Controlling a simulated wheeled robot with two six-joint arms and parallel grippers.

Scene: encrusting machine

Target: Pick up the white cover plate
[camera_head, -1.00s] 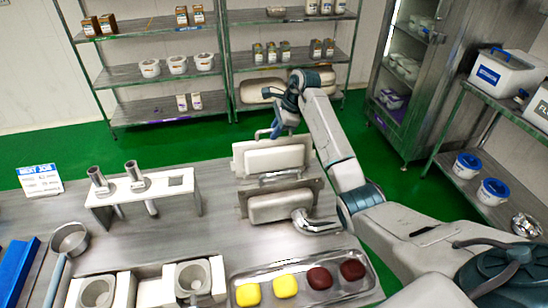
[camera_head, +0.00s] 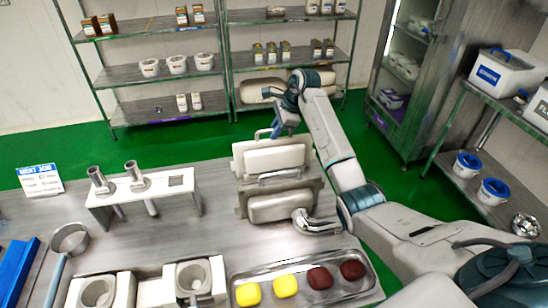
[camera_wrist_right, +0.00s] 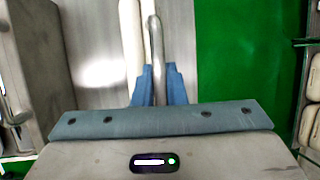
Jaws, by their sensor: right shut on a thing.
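The white cover plate (camera_head: 275,158) stands on edge at the right far side of the steel table, behind a second, greyer plate. My right gripper (camera_head: 276,132) is at its far upper edge. In the right wrist view the blue fingers (camera_wrist_right: 158,85) are closed on a grey bar handle (camera_wrist_right: 155,48), with the white plate (camera_wrist_right: 130,35) seen edge-on beside it. Whether the plate is clear of the table cannot be told. My left gripper is not in view.
The greyer plate (camera_head: 270,208) stands close in front, with a bent steel pipe (camera_head: 318,225) beside it. A tray (camera_head: 250,273) with yellow and dark red pieces lies nearer. A white stand (camera_head: 100,200) with metal tubes is to the left. Green floor (camera_head: 215,140) lies behind the table.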

